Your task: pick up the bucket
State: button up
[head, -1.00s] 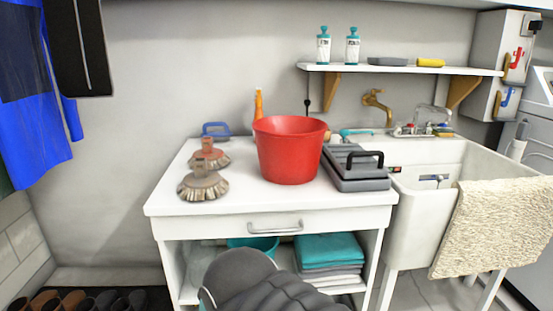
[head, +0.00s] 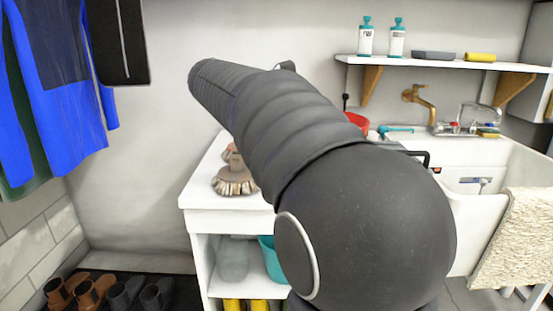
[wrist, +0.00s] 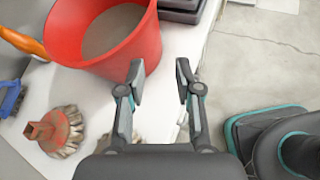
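The red bucket (wrist: 140,52) stands on the white table (wrist: 92,100), its open top showing at the upper left of the wrist view. In the head view my arm hides most of it, and only a small red part (head: 357,121) of the bucket shows. My gripper (wrist: 160,79) is open with nothing between its fingers. Its left finger appears close to the bucket's right wall; I cannot tell whether they touch. The gripper itself is hidden in the head view. A second, teal bucket (head: 272,262) is partly visible on the shelf below the tabletop.
Brushes (wrist: 58,130) stand on the table near the bucket, with an orange-handled item (wrist: 22,42) and a blue brush (wrist: 12,98). Grey trays (wrist: 180,10) lie beyond the bucket. A white sink (head: 480,165) with a draped towel (head: 520,235) is at the right.

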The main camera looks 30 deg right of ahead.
jog(key=shift+n+g+h, duration=0.6)
jog(key=shift+g+h, duration=0.1)
jog(key=shift+d+f+b, duration=0.25)
jog(key=shift+d+f, duration=0.15)
jog(key=shift+d, duration=2.05)
jog(key=shift+d+f+b, duration=0.25)
jog(key=shift+d+f, duration=0.15)
jog(key=shift+d, duration=2.1)
jog(key=shift+d+f+b, duration=0.25)
jog(key=shift+d+f, duration=0.15)
jog(key=shift+d, duration=2.05)
jog(key=shift+c, duration=0.2)
grip_shut()
